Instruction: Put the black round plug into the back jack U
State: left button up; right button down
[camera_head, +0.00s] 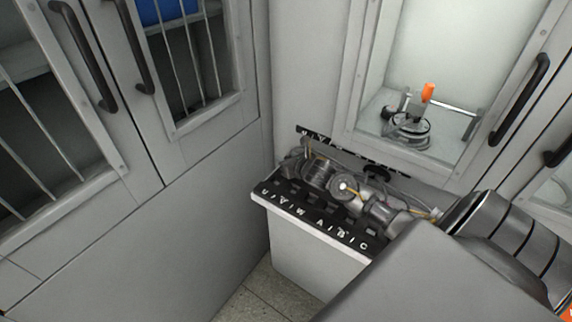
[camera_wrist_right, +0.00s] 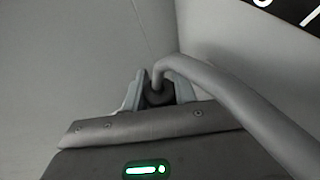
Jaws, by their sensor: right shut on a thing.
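My right gripper (camera_wrist_right: 158,88) is shut on the black round plug (camera_wrist_right: 157,98), seen at the middle of the right wrist view between two light fingers. A thick grey cable (camera_wrist_right: 225,98) bends away from the plug to the lower right. In the head view my right arm reaches in from the right, and its gripper (camera_head: 297,154) is small near the back of the counter; I cannot make out the plug there. A black back strip (camera_head: 315,133) with white letters is partly hidden by the arm. Jack U cannot be clearly made out. My left gripper is not in view.
A front black strip (camera_head: 310,219) with white letters runs along the counter edge. A glass-fronted cabinet (camera_head: 440,60) holds a device with an orange handle (camera_head: 428,92). Barred cabinet doors (camera_head: 190,65) stand at left. In the wrist view, part of a lettered black strip (camera_wrist_right: 290,10) shows at upper right.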

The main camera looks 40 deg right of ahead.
jog(key=shift+f, duration=0.1)
jog(key=c, duration=1.6)
grip_release()
jog(key=o, duration=0.5)
jog(key=shift+s, duration=0.15)
jog(key=v, duration=1)
jog(key=shift+s, duration=0.15)
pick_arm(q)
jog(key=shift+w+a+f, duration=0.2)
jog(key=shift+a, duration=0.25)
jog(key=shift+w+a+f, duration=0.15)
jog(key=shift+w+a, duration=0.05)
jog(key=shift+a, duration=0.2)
pick_arm(e)
jog(key=shift+v, duration=0.8)
